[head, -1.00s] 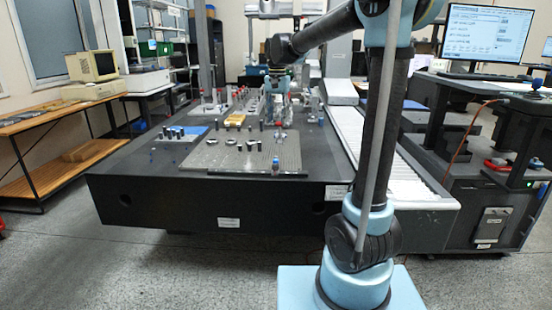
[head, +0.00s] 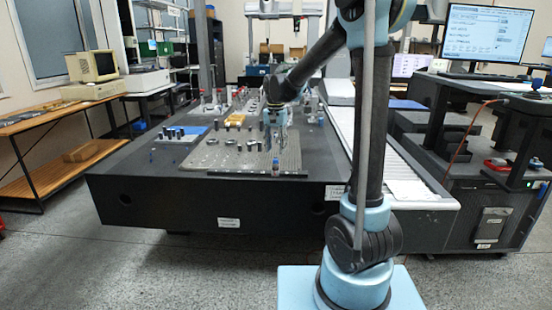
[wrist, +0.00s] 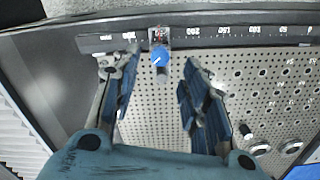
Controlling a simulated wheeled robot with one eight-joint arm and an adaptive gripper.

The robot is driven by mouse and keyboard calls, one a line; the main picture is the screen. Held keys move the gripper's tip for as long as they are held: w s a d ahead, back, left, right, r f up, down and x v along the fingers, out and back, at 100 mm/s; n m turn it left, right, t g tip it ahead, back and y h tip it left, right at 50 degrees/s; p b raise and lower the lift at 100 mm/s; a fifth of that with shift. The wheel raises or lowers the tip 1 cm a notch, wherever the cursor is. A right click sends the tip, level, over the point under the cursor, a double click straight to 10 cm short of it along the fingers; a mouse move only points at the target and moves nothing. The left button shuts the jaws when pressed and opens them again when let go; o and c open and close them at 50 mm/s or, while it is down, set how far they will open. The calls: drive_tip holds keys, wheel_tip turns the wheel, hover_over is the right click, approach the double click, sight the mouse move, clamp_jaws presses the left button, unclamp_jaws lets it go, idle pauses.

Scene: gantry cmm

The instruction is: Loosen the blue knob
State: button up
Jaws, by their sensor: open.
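The blue knob (wrist: 159,56) shows in the wrist view at the top middle, with a white pointer mark on its face. It sits on a small block at the plate's edge, by a ruler-like scale. In the head view the knob's block (head: 275,167) is small at the front edge of the perforated plate. My gripper (wrist: 158,70) is open, one finger to each side of the knob's line in the wrist view, and the fingers appear apart from the knob. In the head view my gripper (head: 278,142) hangs over the plate, behind the block.
The perforated plate (wrist: 155,128) carries several round fittings on its right side. The plate lies on a dark granite table (head: 150,205). A blue tray (head: 180,134) with dark pegs stands at the left, and a white ribbed cover (head: 375,150) runs along the right.

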sight(276, 160)
drive_tip(key=shift+f, duration=2.4)
